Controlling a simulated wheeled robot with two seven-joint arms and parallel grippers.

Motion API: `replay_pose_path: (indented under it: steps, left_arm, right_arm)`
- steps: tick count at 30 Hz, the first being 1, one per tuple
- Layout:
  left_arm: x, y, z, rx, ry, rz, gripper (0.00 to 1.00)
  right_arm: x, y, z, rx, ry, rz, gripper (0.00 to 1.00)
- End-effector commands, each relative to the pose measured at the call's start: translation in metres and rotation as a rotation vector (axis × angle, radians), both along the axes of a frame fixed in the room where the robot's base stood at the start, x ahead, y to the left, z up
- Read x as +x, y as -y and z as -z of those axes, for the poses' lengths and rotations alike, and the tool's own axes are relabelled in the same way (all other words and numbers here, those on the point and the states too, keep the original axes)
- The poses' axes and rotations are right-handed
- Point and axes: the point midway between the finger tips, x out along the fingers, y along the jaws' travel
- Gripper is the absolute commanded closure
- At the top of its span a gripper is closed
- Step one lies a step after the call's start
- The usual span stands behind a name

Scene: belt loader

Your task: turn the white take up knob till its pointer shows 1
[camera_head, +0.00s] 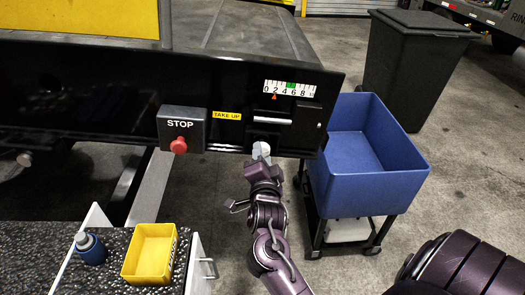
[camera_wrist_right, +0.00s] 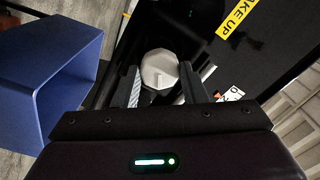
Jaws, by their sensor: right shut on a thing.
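The white take up knob (camera_wrist_right: 159,69) is a pale, many-sided knob in the right wrist view. It sits between the two dark fingers of my right gripper (camera_wrist_right: 160,85), which is shut on it. In the head view the pale knob (camera_head: 261,148) shows below the black housing, with my right gripper (camera_head: 262,160) reaching it from below. Above it, the white scale (camera_head: 290,89) carries even numbers from 0 and a green patch. Its small orange pointer (camera_head: 274,97) stands at about 2. My left gripper is not in view.
A red stop button (camera_head: 179,145) on a grey box is left of the yellow TAKE UP label (camera_head: 227,115). A blue bin (camera_head: 375,190) on a cart stands close at right. A yellow tray (camera_head: 150,255) and blue bottle (camera_head: 90,248) are at lower left.

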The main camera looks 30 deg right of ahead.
Motion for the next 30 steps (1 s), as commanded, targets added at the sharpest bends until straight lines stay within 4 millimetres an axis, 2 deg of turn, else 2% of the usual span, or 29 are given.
replay_pose_path:
  steps: [3, 15, 30]
  left_arm:
    - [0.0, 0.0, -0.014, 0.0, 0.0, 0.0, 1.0]
    - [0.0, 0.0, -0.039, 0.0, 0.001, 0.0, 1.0]
    - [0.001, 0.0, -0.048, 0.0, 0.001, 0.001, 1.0]
  right_arm:
    - [0.0, 0.0, -0.006, -0.096, -0.054, -0.001, 0.84]
    - [0.001, 0.0, -0.005, -0.358, -0.214, 0.0, 0.84]
    - [0.001, 0.0, -0.003, -0.476, -0.285, 0.002, 0.84]
